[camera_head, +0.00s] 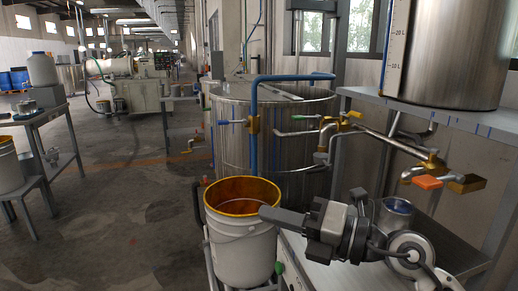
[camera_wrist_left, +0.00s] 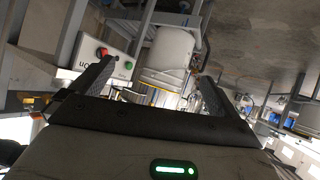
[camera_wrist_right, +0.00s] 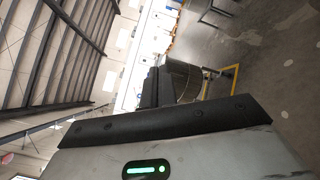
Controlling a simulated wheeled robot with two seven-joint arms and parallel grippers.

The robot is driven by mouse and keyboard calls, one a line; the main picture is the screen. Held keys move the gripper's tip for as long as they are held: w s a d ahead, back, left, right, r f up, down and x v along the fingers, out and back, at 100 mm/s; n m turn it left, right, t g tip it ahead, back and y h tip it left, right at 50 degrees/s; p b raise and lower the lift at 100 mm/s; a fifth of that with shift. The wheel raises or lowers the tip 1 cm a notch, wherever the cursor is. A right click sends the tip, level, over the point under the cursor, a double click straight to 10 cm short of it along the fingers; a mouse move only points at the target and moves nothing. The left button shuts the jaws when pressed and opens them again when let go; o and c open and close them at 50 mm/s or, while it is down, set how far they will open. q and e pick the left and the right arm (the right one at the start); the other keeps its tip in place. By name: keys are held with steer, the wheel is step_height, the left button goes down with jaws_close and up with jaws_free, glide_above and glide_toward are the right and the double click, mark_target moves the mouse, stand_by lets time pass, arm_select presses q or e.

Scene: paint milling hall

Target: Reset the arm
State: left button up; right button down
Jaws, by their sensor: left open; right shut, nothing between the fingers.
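My right gripper (camera_head: 268,214) reaches in from the lower right in the head view. Its dark fingers are shut with nothing between them and point left, in front of the rim of a white bucket (camera_head: 238,248) with an orange-yellow inside. Whether the fingers touch the bucket I cannot tell. The shut fingers of the right gripper (camera_wrist_right: 155,86) also show in the right wrist view. My left gripper (camera_wrist_left: 155,85) shows only in the left wrist view, its two fingers wide apart and empty. A white bucket (camera_wrist_left: 170,55) shows between and beyond them.
A large steel vat (camera_head: 270,135) stands behind the bucket, with blue and brass pipework. A steel table (camera_head: 440,240) lies under my right arm, near brass valves (camera_head: 430,165). At the left is a side table (camera_head: 35,118) with a white container (camera_head: 42,68). The floor between is clear.

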steer(key=s+d+f+m+t+h, duration=0.1)
steer(key=d+f+m+t+h, duration=0.25)
steer(key=m, duration=0.45)
steer(key=s+d+f+m+t+h+p, duration=0.15)
steer(key=f+m+t, duration=0.25)
steer(key=m, duration=0.5)
steer(key=s+d+f+m+t+h, duration=0.1)
steer(key=d+f+m+t+h, duration=0.3)
steer(key=m, duration=0.4)
steer(key=s+d+f+m+g+h, duration=0.1)
steer(key=s+f+m+g, duration=0.3)
steer(key=f, duration=0.5)
steer(key=s+d+f+m+g+h, duration=0.1)
steer(key=s+f+m+g+h, duration=0.2)
steer(key=s+f, duration=0.6)
steer(key=m+g, duration=0.1)
steer(key=m, duration=0.1)
steer(key=shift+f+m, duration=0.2)
steer(key=shift+m, duration=0.2)
steer(key=shift+s+g, duration=0.1)
steer(key=shift+g, duration=0.15)
